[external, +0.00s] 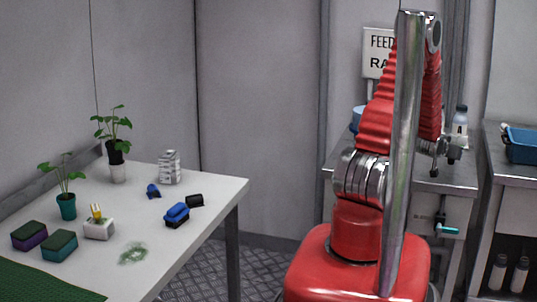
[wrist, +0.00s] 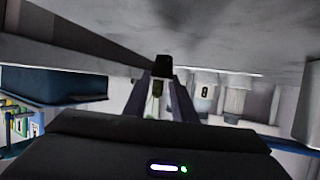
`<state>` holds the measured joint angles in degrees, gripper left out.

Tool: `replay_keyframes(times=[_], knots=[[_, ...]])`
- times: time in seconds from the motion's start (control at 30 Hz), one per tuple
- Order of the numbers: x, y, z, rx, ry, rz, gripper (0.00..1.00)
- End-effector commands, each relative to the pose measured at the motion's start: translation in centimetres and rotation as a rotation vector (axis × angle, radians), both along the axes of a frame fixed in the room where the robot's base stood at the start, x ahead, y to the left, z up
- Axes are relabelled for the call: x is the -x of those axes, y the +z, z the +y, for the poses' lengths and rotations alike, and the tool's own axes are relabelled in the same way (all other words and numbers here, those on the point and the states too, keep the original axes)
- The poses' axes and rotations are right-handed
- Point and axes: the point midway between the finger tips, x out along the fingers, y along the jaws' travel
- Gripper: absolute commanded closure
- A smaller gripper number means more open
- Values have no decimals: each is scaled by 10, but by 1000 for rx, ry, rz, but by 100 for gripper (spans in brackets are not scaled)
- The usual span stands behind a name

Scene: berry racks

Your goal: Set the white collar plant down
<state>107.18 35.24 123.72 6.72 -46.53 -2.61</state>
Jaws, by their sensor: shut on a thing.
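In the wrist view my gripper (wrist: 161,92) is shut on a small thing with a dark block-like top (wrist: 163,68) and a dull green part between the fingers. The picture is too dark to tell whether it is the white collar plant; no white collar shows on it. In the external view my arm rises at the right, and the gripper cannot be made out clearly. On the white table at left stands a leafy plant (external: 113,130) in a black and white pot. A smaller plant (external: 64,180) stands in a teal pot in front of it.
The white table (external: 218,190) also holds sponges (external: 60,246), a white block with yellow pieces (external: 99,229), blue and black items (external: 176,214) and a tangle of green line (external: 133,253). A metal bench (external: 455,180) with a bottle (external: 459,130) and a blue tray (external: 522,146) lie at right.

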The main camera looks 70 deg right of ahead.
Motion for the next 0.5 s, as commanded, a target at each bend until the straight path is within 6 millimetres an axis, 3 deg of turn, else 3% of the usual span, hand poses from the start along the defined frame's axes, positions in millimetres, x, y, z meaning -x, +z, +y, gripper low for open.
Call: replay_keyframes(times=[0.3, 0.5], knots=[[0, 50, -1, 5, 0, 1, 100], [0, 72, 0, 4, 0, 2, 100]])
